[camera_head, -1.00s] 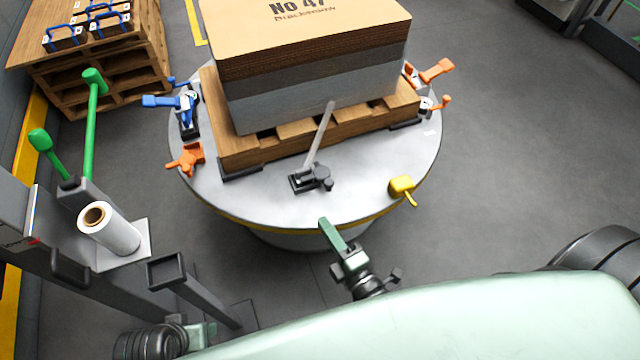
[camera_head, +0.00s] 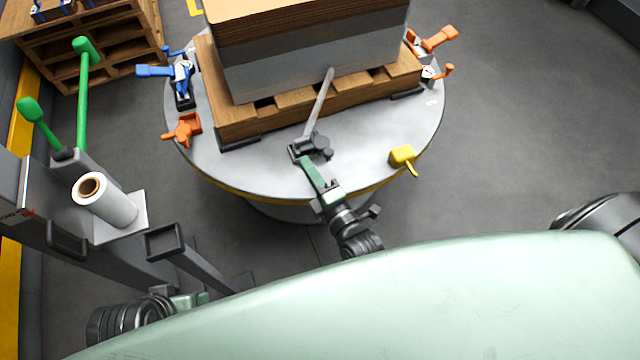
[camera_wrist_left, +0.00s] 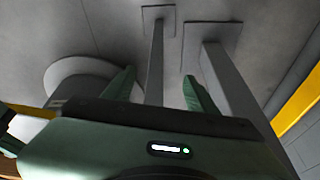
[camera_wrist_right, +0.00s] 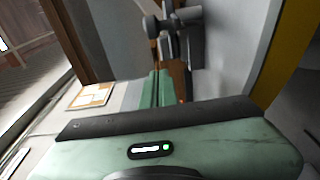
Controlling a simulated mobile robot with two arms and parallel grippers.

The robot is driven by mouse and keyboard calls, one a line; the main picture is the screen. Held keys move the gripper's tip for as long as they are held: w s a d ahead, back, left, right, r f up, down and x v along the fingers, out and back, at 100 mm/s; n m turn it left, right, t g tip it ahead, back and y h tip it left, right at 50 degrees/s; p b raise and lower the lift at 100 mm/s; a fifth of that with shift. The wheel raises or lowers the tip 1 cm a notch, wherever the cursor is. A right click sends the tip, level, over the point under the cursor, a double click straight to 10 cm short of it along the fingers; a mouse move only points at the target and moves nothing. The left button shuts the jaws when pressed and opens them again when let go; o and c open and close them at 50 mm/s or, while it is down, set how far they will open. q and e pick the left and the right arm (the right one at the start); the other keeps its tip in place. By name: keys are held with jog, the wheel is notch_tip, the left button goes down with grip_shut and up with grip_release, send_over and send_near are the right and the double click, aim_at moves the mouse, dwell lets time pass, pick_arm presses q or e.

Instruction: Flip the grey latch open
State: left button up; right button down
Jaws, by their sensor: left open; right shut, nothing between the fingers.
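The grey latch (camera_head: 319,110) stands on the front of the round table. Its long bar rises from a dark base with a round knob and leans up toward the pallet. My right gripper (camera_head: 304,162) is shut with nothing between its fingers, its tips at or very near the latch's base; I cannot tell if they touch. In the right wrist view the latch's dark knob and base (camera_wrist_right: 172,30) show just ahead of the closed fingers. My left gripper (camera_wrist_left: 157,90) is open and empty, low at the left, with grey posts beyond it.
The round table (camera_head: 250,170) bears a wooden pallet (camera_head: 290,120) with a stacked load. Blue (camera_head: 180,80) and orange (camera_head: 182,130) latches sit at its left, orange ones (camera_head: 432,40) at its right, a yellow one (camera_head: 403,156) front right. A film roll (camera_head: 110,203) stands left.

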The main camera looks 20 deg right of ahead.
jog(key=shift+w+d+f, duration=0.1)
jog(key=shift+w, duration=0.55)
jog(key=shift+s+d, duration=0.2)
jog(key=shift+d, duration=0.45)
jog(key=shift+s+d, duration=0.15)
jog(key=shift+d, duration=0.45)
pick_arm(q)
jog(key=shift+v, duration=0.8)
pick_arm(e)
jog(key=shift+d, duration=0.5)
pick_arm(q)
jog(key=shift+a, duration=0.1)
pick_arm(e)
jog(key=shift+s+d, duration=0.1)
